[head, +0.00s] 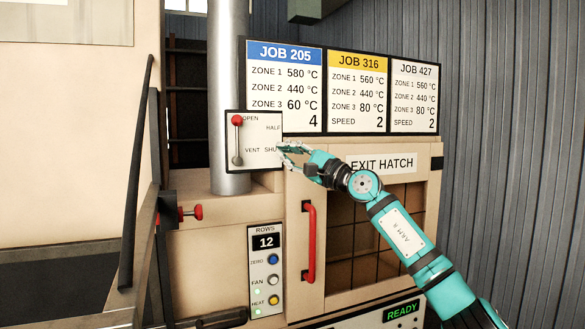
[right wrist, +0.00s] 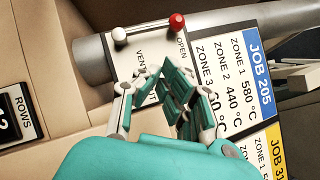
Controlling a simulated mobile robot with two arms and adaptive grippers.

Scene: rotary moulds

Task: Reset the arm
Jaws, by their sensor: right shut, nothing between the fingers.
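My right gripper (head: 284,149) reaches in from the right, in front of the right edge of the white vent plate (head: 262,131). It is shut with nothing between its fingers, and covers part of the lettering there. In the right wrist view the fingers (right wrist: 158,84) point at the same plate. The vent lever's red knob (head: 237,120) stands at the top, beside the word OPEN. The knob also shows in the right wrist view (right wrist: 177,21), apart from the fingers. My left gripper is not in view.
Job cards (head: 284,86) hang behind and above the gripper. A panel (head: 266,274) shows rows 12. A grey pipe (head: 229,60) rises behind the vent plate. A green READY display (head: 401,311) is lower right.

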